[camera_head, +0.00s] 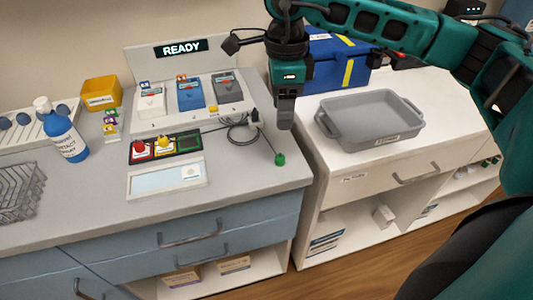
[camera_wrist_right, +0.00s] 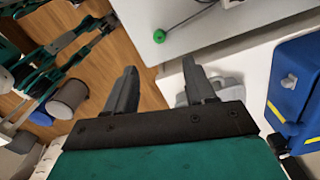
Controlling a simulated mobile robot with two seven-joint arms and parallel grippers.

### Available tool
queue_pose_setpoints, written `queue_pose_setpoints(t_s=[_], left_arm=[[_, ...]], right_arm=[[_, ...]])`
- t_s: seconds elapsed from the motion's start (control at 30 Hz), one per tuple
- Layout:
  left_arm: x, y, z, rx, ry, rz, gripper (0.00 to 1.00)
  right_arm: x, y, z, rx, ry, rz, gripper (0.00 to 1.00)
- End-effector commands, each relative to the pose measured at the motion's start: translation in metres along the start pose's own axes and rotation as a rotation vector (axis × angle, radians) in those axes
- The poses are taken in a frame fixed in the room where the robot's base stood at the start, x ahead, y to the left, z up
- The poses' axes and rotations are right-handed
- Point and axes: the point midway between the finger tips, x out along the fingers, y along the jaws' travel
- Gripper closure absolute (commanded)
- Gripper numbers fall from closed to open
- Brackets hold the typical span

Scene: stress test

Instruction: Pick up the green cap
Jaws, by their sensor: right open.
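The green cap (camera_head: 280,159) is a small round piece on the grey counter near its right edge, at the end of a thin dark line running down from the black cable. It also shows in the right wrist view (camera_wrist_right: 159,36), with a thin rod or line leading from it. My right gripper (camera_head: 285,122) hangs above the counter's right edge, above the cap in the head view. In the right wrist view its two fingers (camera_wrist_right: 160,80) are apart with nothing between them, and the cap lies beyond the fingertips. My left gripper is not in view.
A grey tray (camera_head: 372,122) stands on the white cabinet to the right, with a blue case (camera_head: 335,62) behind it. A coiled black cable (camera_head: 240,130), a panel with red and yellow buttons (camera_head: 165,146) and a blue bottle (camera_head: 63,136) stand left of the cap.

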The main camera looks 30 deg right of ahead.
Motion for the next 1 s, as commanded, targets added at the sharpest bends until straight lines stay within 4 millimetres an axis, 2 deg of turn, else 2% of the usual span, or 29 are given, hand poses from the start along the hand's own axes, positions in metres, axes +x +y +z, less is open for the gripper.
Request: queue_pose_setpoints(t_s=[0.33, 0.63, 0.9, 1.0], left_arm=[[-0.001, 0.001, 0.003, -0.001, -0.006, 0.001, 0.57], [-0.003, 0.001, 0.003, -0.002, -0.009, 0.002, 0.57], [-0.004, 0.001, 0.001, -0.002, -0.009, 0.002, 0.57], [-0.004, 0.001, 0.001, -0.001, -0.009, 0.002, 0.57]], right_arm=[[0.058, 0.0, -0.002, 0.001, 0.007, 0.0, 0.45], [0.084, 0.0, -0.001, 0.001, 0.006, 0.0, 0.45], [0.122, 0.001, 0.0, 0.001, 0.004, 0.0, 0.45], [0.126, 0.001, 0.0, 0.001, 0.003, -0.001, 0.45]])
